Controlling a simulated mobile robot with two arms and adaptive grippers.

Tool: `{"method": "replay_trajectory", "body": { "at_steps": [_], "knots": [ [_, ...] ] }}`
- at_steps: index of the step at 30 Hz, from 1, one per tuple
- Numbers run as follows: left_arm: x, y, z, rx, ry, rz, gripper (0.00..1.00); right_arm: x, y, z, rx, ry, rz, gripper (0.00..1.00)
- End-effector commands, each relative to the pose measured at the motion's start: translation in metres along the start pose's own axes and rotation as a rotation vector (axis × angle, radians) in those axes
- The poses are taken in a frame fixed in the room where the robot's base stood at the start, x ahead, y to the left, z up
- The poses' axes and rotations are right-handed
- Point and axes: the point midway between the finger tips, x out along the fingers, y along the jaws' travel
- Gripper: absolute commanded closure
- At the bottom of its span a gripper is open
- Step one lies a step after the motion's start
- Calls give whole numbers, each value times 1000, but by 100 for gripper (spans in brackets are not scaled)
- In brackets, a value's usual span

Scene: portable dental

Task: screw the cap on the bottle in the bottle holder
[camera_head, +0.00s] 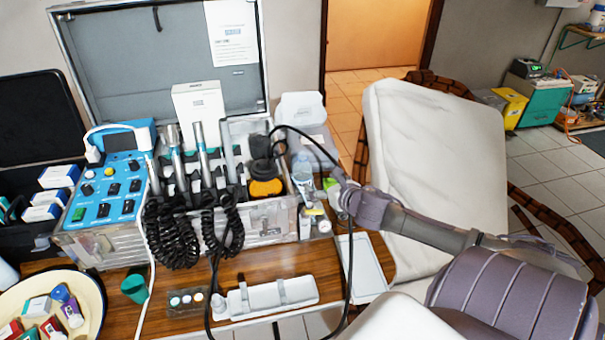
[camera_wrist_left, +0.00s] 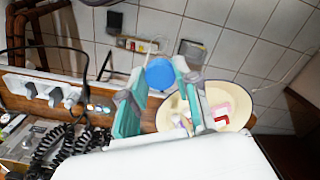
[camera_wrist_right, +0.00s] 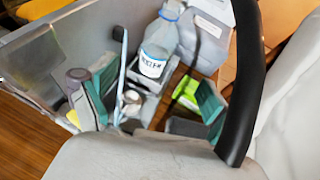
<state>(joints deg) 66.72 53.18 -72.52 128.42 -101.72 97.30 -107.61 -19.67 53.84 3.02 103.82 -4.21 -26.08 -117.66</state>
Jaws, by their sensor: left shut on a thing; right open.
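A clear bottle with a white lettered label (camera_wrist_right: 153,62) stands in a grey holder in the right wrist view. It also shows in the head view (camera_head: 303,172), beside the equipment case. My right gripper (camera_wrist_right: 152,100) is open, its teal fingers wide apart just in front of the bottle and not touching it. My left gripper (camera_wrist_left: 159,95) is shut on a round blue cap (camera_wrist_left: 160,73), held between its two teal fingers. The bottle's neck is too small to tell in detail.
An equipment case (camera_head: 275,222) with coiled black hoses stands on the wooden table. A cream bowl (camera_head: 95,322) of small packets is at the lower left. A green cup (camera_head: 134,288) and a white tray (camera_head: 268,296) are in front. The white chair (camera_head: 435,140) is right.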

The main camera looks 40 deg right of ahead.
Motion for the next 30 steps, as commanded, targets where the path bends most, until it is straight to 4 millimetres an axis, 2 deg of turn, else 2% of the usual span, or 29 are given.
{"method": "replay_trajectory", "body": {
  "at_steps": [5,18,30],
  "knots": [
    [0,0,0,0,0,0,79,5,0,-1,3,1,-2,11],
    [1,0,0,0,0,0,79,62,0,1,5,0,-2,11],
    [1,0,0,0,0,0,79,68,0,0,3,2,-1,11]
  ]
}}
